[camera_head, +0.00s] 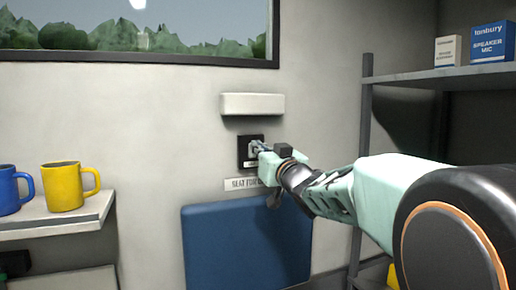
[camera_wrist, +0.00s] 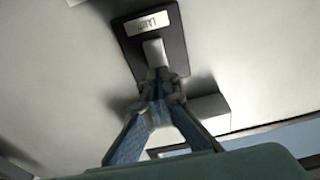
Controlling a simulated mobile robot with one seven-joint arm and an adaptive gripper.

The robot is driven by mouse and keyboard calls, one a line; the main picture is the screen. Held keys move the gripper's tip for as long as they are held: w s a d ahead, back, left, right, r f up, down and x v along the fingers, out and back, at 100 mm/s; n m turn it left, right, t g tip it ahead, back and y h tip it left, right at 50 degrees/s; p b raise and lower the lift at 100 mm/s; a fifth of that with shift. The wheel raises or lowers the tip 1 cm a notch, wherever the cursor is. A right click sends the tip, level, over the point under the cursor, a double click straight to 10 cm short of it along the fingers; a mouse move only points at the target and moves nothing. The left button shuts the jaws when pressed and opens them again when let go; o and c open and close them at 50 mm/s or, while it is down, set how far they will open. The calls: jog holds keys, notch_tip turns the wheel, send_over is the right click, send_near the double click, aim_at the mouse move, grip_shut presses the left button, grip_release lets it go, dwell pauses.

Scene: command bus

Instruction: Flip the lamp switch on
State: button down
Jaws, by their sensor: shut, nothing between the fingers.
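The lamp switch is a dark square plate (camera_head: 243,152) on the wall; in the wrist view the plate (camera_wrist: 133,42) shows with a pale toggle (camera_wrist: 154,52) and a small label (camera_wrist: 147,23) that appears upside down. My gripper (camera_head: 259,146) is at the plate, covering its right part. In the wrist view my gripper's fingertips (camera_wrist: 158,84) are shut with nothing between them, at the toggle's end nearest the camera. I cannot tell whether they touch it. A white box-shaped fixture (camera_head: 252,104), perhaps the lamp, is above the switch; it also shows in the wrist view (camera_wrist: 208,114).
Below the switch are a wall label (camera_head: 240,184) and a blue panel (camera_head: 225,250). A shelf (camera_head: 60,226) at left holds a yellow mug (camera_head: 62,188) and a blue mug (camera_head: 9,190). A rack (camera_head: 420,76) with boxes (camera_head: 490,42) stands right. A window (camera_head: 180,25) is above.

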jog(key=shift+r, duration=0.1)
jog(key=p, duration=0.2)
jog(key=w+g+p, duration=0.1)
jog(key=p, duration=0.2)
jog(key=shift+a+r, duration=0.1)
jog(key=shift+a, duration=0.1)
jog(key=shift+s, duration=0.2)
